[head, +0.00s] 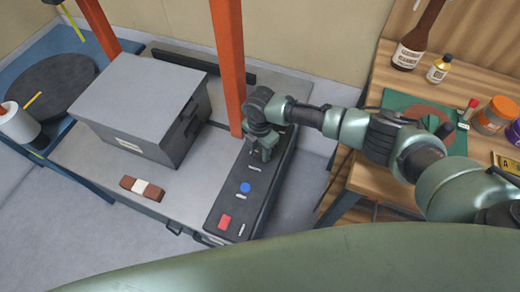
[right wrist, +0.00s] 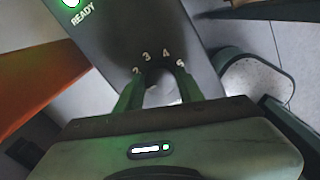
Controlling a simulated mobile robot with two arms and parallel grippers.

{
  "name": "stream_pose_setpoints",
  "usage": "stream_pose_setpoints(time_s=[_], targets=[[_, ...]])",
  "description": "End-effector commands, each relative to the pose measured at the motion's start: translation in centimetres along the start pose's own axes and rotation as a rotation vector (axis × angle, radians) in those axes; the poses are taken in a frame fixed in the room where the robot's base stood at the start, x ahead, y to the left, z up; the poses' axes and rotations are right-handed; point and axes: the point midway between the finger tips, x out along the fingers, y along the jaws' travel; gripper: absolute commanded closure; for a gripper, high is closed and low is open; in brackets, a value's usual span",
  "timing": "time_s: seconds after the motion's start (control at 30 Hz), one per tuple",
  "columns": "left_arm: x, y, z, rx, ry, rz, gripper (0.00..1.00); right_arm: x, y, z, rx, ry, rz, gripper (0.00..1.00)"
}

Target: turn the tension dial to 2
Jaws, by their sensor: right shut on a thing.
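The tension dial (right wrist: 160,76) is a dark knob on the black control panel (head: 225,203). White numbers 2, 3, 4 and 5 show around its far side in the right wrist view; the dial's pointer is hidden, so I cannot tell its setting. My right gripper (head: 264,153) is over the far part of the panel, pointing down. In the right wrist view its two green fingers (right wrist: 158,80) are shut on the dial, one on each side. In the head view the gripper hides the dial. My left gripper is not in view.
The panel also has a blue button (head: 245,187), a red button (head: 225,221) and a lit green READY light (right wrist: 70,3). An orange post (head: 228,65) stands close beside my right gripper. A grey box (head: 140,95) sits left. A wooden bench (head: 385,185) with bottles is right.

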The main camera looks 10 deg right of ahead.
Motion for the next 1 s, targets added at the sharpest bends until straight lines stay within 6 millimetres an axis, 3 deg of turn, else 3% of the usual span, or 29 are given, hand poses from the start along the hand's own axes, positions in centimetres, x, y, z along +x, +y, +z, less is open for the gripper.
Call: stream_pose_setpoints(time_s=[0.37,1.0], targets=[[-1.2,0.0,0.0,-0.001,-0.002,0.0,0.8,-0.3,0.0,-0.1,0.133,0.003,-0.001,1.0],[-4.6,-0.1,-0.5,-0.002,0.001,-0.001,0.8,-0.3,0.0,-0.1,0.635,0.002,-0.001,1.0]])
